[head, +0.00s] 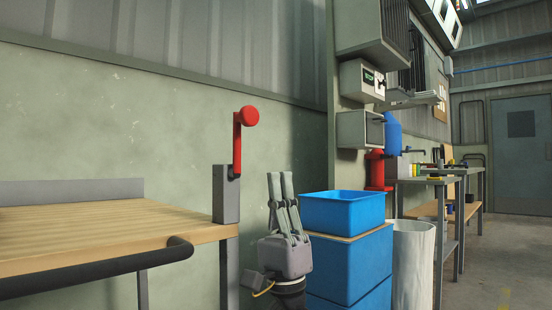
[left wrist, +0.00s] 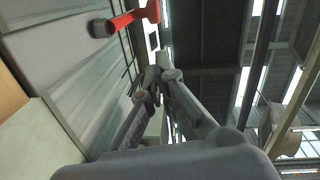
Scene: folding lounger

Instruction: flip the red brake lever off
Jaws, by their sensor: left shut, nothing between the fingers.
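The red brake lever (head: 238,145) stands upright on a grey post (head: 226,203) at the right corner of the wooden-topped bench, its round red knob at the top. My left gripper (head: 280,175) points upward to the right of the lever, lower than the knob and apart from it in the picture. Its fingers are shut with nothing between them. In the left wrist view, the red lever (left wrist: 126,20) shows at the top, beyond and left of my left gripper's fingers (left wrist: 156,78). My right gripper is in neither view.
The bench (head: 110,235) with a dark front rail (head: 110,271) fills the lower left. Blue bins (head: 345,212) stand right of my left gripper, with a white bin (head: 412,265) beyond. A wall (head: 130,120) runs behind. Open floor lies at the far right.

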